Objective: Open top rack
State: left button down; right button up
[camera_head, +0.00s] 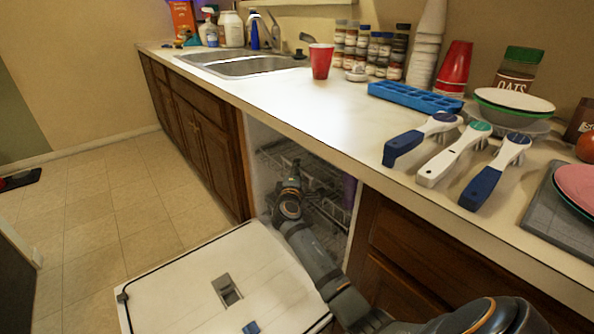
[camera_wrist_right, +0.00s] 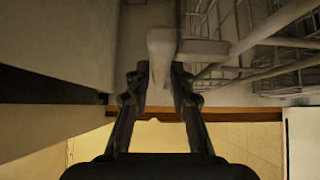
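The dishwasher (camera_head: 255,150) stands open under the counter, with its white door (camera_head: 190,285) folded down. The top rack (camera_head: 270,157), a grey wire rack, sits inside the dark opening. Its wires are partly hidden by my arm. My right gripper (camera_head: 295,170) reaches into the opening at the rack's height. In the right wrist view, the two fingers (camera_wrist_right: 160,75) stand apart with a pale bar-like part (camera_wrist_right: 161,50) between their tips. I cannot tell whether they press on it. Wire racks (camera_wrist_right: 245,65) show to the right. My left gripper is not in view.
The counter (camera_head: 290,105) overhangs the opening. Wooden cabinets (camera_head: 200,140) flank it.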

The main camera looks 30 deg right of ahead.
jog(key=shift+w+d, duration=0.4)
jog(key=shift+w, duration=0.05)
jog(key=shift+c, duration=0.4)
grip_shut()
